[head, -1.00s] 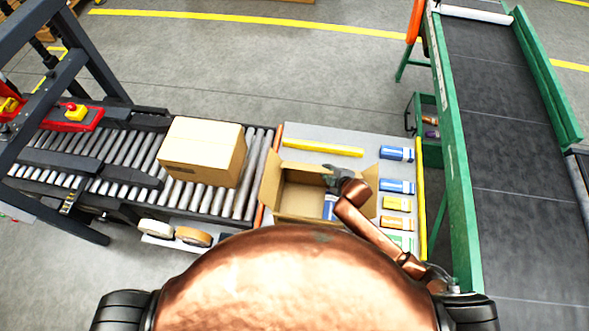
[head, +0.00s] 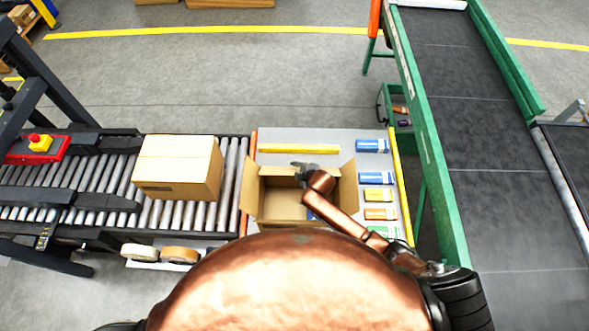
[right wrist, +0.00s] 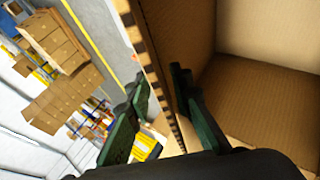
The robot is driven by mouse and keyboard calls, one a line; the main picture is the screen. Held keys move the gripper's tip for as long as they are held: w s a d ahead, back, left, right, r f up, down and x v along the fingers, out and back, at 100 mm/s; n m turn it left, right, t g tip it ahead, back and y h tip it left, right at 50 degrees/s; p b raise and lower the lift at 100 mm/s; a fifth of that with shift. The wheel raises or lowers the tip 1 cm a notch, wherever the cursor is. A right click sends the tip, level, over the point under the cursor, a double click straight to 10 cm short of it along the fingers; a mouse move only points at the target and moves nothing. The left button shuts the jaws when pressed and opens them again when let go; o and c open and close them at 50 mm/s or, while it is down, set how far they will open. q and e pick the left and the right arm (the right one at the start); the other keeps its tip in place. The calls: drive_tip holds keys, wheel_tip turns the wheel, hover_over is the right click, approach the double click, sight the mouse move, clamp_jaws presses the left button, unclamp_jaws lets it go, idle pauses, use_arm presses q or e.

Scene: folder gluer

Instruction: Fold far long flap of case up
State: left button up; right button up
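The open brown case (head: 283,212) stands on the grey table, its left side flap (head: 249,187) and right side flap (head: 348,185) spread outward. Its far side (head: 276,171) is partly hidden by my right gripper (head: 304,171), which is over the far edge. In the right wrist view, the right gripper's (right wrist: 157,95) two dark green fingers are apart, one on each side of a cardboard panel with a corrugated edge (right wrist: 154,80). I cannot tell whether either finger touches it. A bit of blue shows inside the case beside my arm. My left gripper is out of view.
A closed carton (head: 178,165) sits on the roller conveyor (head: 232,160) at left. A yellow bar (head: 300,149) lies behind the case. Several small boxes, including a blue one (head: 372,146), line the table's right side. A green-framed belt conveyor (head: 440,190) stands at right.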

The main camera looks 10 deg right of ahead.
drive_tip(key=shift+c, duration=0.3)
clamp_jaws()
idle(0.5)
